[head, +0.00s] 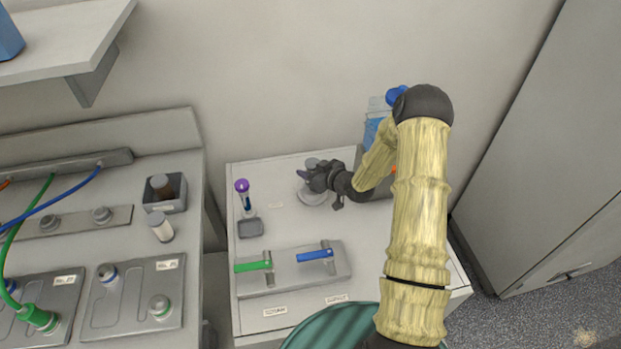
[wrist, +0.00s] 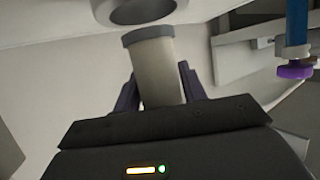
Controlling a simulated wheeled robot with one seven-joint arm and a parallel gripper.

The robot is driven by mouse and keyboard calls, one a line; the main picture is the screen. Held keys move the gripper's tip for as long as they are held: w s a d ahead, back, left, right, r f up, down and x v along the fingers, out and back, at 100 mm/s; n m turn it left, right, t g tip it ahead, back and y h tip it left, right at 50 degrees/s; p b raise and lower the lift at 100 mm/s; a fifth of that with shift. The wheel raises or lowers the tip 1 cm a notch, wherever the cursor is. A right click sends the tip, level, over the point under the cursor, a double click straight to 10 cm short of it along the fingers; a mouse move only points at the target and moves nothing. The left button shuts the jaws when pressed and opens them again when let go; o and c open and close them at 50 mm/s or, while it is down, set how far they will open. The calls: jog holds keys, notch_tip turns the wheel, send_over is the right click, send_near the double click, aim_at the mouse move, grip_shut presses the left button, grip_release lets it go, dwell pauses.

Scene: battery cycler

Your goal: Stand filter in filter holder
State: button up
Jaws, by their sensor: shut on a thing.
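The filter, a pale cylinder with a grey end band (wrist: 155,65), is between the purple fingers of my gripper (wrist: 160,88) in the wrist view. The gripper is shut on it, and its grey end sticks out past the fingertips. A round grey ring with an opening (wrist: 148,14), which looks like the filter holder, is just beyond that end; I cannot tell whether they touch. In the head view my gripper (head: 315,179) is over a pale round base (head: 311,196) on the white cabinet top. The gripper hides most of the filter there.
A purple-capped blue tube (head: 245,197) stands left of my gripper. In front is a grey valve plate (head: 290,275) with green (head: 253,266) and blue (head: 316,255) handles. A blue bottle (head: 377,120) stands behind my arm. The left bench holds a white cylinder (head: 160,228).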

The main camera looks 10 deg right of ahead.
jog(key=shift+f+p, duration=0.4)
jog(key=shift+f, duration=1.65)
jog(key=shift+a+f, duration=0.1)
jog(key=o, duration=1)
jog(key=shift+c, duration=0.2)
